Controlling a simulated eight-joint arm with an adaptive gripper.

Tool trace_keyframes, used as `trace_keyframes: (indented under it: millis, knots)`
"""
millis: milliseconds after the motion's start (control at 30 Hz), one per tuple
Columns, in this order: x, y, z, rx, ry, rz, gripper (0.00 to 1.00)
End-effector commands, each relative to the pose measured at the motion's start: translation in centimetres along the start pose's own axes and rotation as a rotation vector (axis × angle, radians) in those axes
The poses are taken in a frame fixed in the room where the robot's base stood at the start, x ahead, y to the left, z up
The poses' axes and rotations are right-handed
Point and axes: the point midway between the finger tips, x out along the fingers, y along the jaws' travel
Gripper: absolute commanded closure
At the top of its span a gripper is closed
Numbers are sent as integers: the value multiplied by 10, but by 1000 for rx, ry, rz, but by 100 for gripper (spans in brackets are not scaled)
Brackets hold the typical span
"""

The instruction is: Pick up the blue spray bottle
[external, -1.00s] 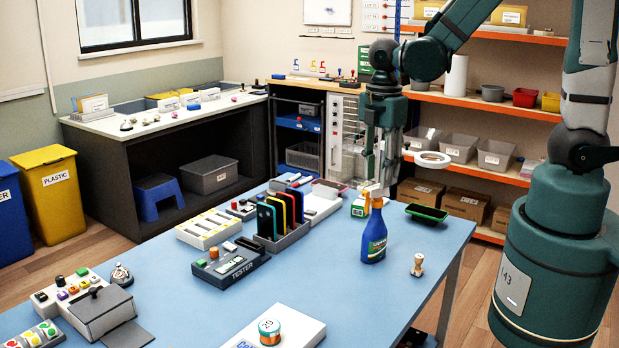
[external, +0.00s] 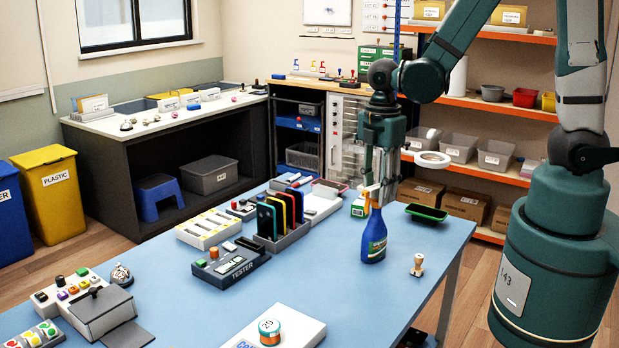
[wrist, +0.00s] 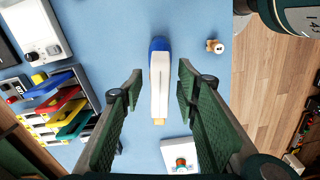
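The blue spray bottle (external: 374,240) stands upright on the blue table, with a white spray head. In the wrist view the bottle (wrist: 159,85) is seen from above, its white head lying between the fingers with a gap on each side. My gripper (external: 375,196) points down at the bottle's top in the external view. In the wrist view my gripper (wrist: 158,92) is open, its two green-padded fingers apart. The fingers do not appear to touch the bottle.
A wooden stamp (external: 417,265) stands right of the bottle, and a dark green tray (external: 427,213) lies behind it. A rack of coloured phones (external: 281,235) stands to the left. The table between is clear.

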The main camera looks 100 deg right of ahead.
Motion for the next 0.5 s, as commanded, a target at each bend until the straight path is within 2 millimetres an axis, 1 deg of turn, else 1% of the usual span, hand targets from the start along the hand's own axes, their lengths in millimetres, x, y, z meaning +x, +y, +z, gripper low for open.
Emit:
trace_keyframes:
  millis: [367, 500]
  knots:
    - [0, 0, 0, 0, 0, 0, 68]
    - [0, 0, 0, 0, 0, 0, 85]
